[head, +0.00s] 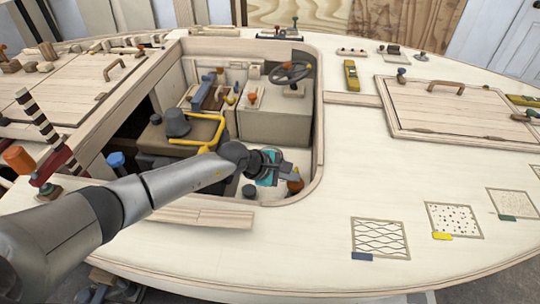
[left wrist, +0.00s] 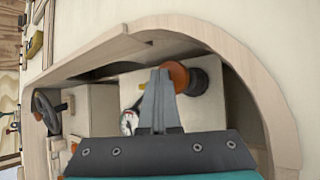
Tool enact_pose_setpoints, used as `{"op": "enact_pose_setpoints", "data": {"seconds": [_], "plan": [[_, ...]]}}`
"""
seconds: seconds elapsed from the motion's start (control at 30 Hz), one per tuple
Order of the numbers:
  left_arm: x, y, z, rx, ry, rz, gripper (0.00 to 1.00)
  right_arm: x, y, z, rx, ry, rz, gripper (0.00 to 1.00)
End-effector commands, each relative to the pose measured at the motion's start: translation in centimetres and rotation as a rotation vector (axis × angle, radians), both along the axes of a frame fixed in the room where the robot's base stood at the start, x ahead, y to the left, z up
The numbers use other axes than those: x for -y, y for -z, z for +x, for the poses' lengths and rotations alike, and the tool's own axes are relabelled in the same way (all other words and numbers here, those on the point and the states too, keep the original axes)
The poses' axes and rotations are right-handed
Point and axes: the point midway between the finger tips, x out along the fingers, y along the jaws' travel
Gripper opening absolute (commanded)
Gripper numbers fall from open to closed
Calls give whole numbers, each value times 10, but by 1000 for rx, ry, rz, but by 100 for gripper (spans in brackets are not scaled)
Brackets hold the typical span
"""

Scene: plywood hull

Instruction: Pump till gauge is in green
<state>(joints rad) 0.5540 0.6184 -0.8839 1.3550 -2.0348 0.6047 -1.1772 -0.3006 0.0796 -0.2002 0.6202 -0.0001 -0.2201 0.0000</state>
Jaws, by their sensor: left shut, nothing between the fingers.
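My left gripper (head: 287,172) is shut and empty. It reaches into the cockpit opening, close to an orange-topped knob (head: 295,184) near the opening's front right corner. In the left wrist view, the closed fingers (left wrist: 160,78) overlap the edge of the orange knob (left wrist: 179,76), which has a dark round base; I cannot tell whether they touch. A small white round gauge (left wrist: 129,121) sits just left of the fingers in the left wrist view. Its needle and coloured zones are too small to read. The gauge is not clear in the head view. My right gripper is not in view.
The opening's wooden rim (head: 319,125) surrounds my gripper closely. Inside are a steering wheel (head: 290,72), a yellow bent rail (head: 217,128) and a dark seat-like block. A hatch with a handle (head: 445,88) lies to the right. The deck between hatch and opening is mostly clear.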

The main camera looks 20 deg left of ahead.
Motion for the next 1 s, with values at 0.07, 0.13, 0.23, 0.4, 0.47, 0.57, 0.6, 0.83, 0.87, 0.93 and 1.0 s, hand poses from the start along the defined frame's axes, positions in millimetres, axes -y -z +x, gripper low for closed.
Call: {"op": "enact_pose_setpoints", "data": {"seconds": [0.07, 0.13, 0.23, 0.4, 0.47, 0.57, 0.6, 0.83, 0.87, 0.93, 1.0], "plan": [[0, 3, -1, -4, 1, 2, 0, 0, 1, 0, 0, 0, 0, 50], [0, 4, -1, -4, 1, 2, 0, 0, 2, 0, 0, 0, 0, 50], [0, 6, -1, -4, 1, 3, 0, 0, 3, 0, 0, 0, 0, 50], [0, 8, -1, -5, 1, 3, 0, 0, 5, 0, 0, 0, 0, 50], [0, 9, -1, -5, 1, 3, 0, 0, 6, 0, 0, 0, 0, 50], [0, 10, -1, -5, 1, 3, 0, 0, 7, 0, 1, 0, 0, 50], [0, 10, -1, -5, 1, 3, 0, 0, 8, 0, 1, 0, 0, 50], [0, 14, -2, -6, 1, 4, 0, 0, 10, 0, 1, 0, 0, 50], [-1, 14, -2, -6, 1, 4, 0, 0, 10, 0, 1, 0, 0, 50], [-1, 15, -2, -6, 1, 4, 0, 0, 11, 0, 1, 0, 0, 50], [-1, 16, -2, -6, 1, 4, 0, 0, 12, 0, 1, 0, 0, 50]]}}
